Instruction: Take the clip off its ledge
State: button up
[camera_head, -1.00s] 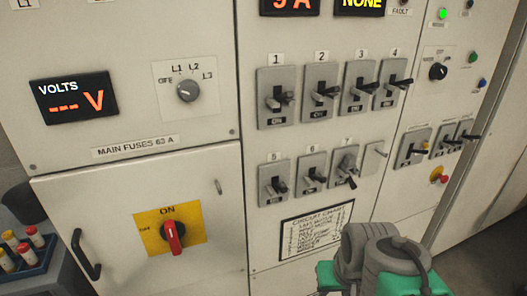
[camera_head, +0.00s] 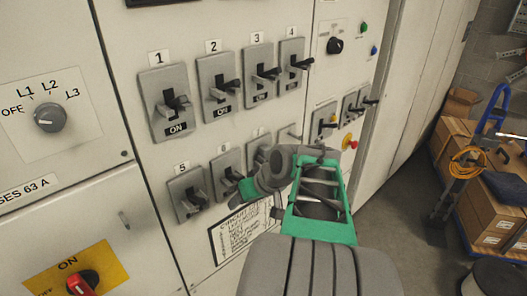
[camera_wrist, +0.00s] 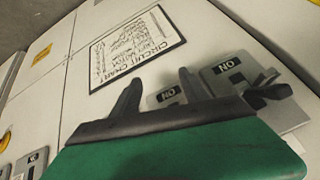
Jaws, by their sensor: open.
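I cannot make out the clip for certain in either view. A small pale fitting (camera_head: 291,133) sticks out of the panel at the right end of the lower switch row, just above my wrist in the head view. I cannot tell if it is the ledge or the clip. My gripper (camera_wrist: 160,77) is open, its two dark fingers apart and nothing seen held between them. In the head view its green housing (camera_head: 248,190) is in front of the lower switches, largely hidden by my wrist.
Lower switches 5 (camera_head: 188,194) and 6 (camera_head: 226,172) are close to my gripper. A circuit chart (camera_wrist: 137,47) hangs below them. Upper switches (camera_head: 217,88) have protruding levers. A red-and-yellow button (camera_head: 349,142) is right of my wrist. Boxes (camera_head: 470,190) and a blue trolley (camera_head: 495,110) stand at right.

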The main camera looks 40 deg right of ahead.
aim_at(268, 152)
jog(key=s+d+r+n+t, duration=0.1)
jog(key=s+d+r+t, duration=0.15)
jog(key=d+r, duration=0.35)
jog(key=s+d+r+n+t, duration=0.1)
jog(key=d+r+t, duration=0.3)
jog(key=d+r, duration=0.25)
jog(key=shift+n+h, duration=0.3)
jog(key=p+x, duration=0.1)
jog(key=x, duration=0.4)
jog(key=p+x, duration=0.1)
jog(key=x, duration=0.1)
jog(key=shift+w+a+f+p, duration=0.1)
jog(key=shift+f+p, duration=0.2)
jog(key=shift+f, duration=0.1)
jog(key=shift+w+f, duration=0.15)
grip_shut()
